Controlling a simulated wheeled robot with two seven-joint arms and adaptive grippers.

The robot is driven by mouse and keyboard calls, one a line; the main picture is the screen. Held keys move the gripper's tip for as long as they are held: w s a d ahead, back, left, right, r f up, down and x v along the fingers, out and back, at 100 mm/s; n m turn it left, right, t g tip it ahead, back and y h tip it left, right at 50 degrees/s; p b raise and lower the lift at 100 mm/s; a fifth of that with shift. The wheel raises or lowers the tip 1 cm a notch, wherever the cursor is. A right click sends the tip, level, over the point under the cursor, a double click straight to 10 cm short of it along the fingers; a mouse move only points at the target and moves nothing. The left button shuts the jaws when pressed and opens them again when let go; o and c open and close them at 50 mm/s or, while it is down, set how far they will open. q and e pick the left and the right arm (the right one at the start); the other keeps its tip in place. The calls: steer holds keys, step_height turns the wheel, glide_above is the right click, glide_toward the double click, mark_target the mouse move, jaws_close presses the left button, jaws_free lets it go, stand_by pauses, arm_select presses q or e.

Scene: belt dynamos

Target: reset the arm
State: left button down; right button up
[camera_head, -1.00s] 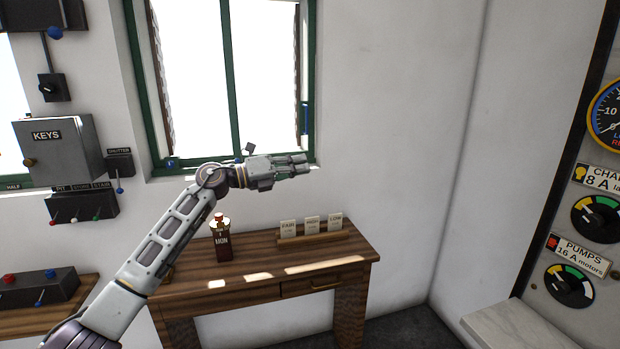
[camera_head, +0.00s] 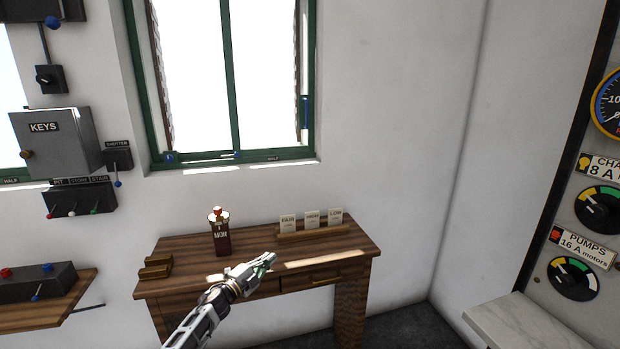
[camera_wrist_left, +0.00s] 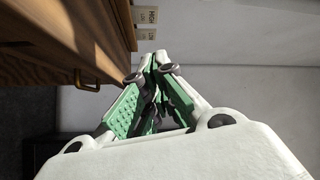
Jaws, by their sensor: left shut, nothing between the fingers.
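My left gripper (camera_head: 268,260) is in front of the wooden desk's front edge in the head view, its arm coming up from the bottom. In the left wrist view its green-padded fingers (camera_wrist_left: 152,85) meet at the tips, with nothing between them. The wooden desk (camera_head: 195,262) stands under the window and fills the upper left of the left wrist view (camera_wrist_left: 62,40). My right gripper is not in view.
On the desk stand a dark bottle-like holder marked MON (camera_head: 221,238), a rack of cards (camera_head: 312,230) and brass blocks (camera_head: 155,267). A grey KEYS box (camera_head: 58,140) hangs at left. A pale ledge (camera_head: 515,325) is at lower right.

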arm_select(q)
steer(key=s+a+f+n+g+y+b, duration=0.1)
steer(key=s+a+f+n+g+y, duration=0.2)
steer(key=s+f, duration=0.9)
steer(key=s+a+f+n+y+b, duration=0.1)
steer(key=s+a+f+n+y, duration=0.3)
steer(key=f, duration=1.5)
steer(key=s+a+f+n+g+y+b, duration=0.15)
steer(key=s+a+f+n, duration=0.35)
steer(key=s+f, duration=0.75)
steer(key=s+a+f+n+g+y, duration=0.2)
steer(key=s+f+n+g, duration=0.25)
steer(key=s+f, duration=1.35)
steer(key=s+f+n+g, duration=0.1)
steer(key=s+f+g, duration=0.1)
steer(key=s, duration=1)
steer(key=s+f+n+g+b, duration=0.1)
steer(key=s+f+g, duration=0.2)
steer(key=s, duration=1)
step_height(320, 180, down, 2)
steer(key=shift+s+a+f+y, duration=0.1)
steer(key=shift+s+a+y, duration=0.15)
steer(key=shift+a+y, duration=0.1)
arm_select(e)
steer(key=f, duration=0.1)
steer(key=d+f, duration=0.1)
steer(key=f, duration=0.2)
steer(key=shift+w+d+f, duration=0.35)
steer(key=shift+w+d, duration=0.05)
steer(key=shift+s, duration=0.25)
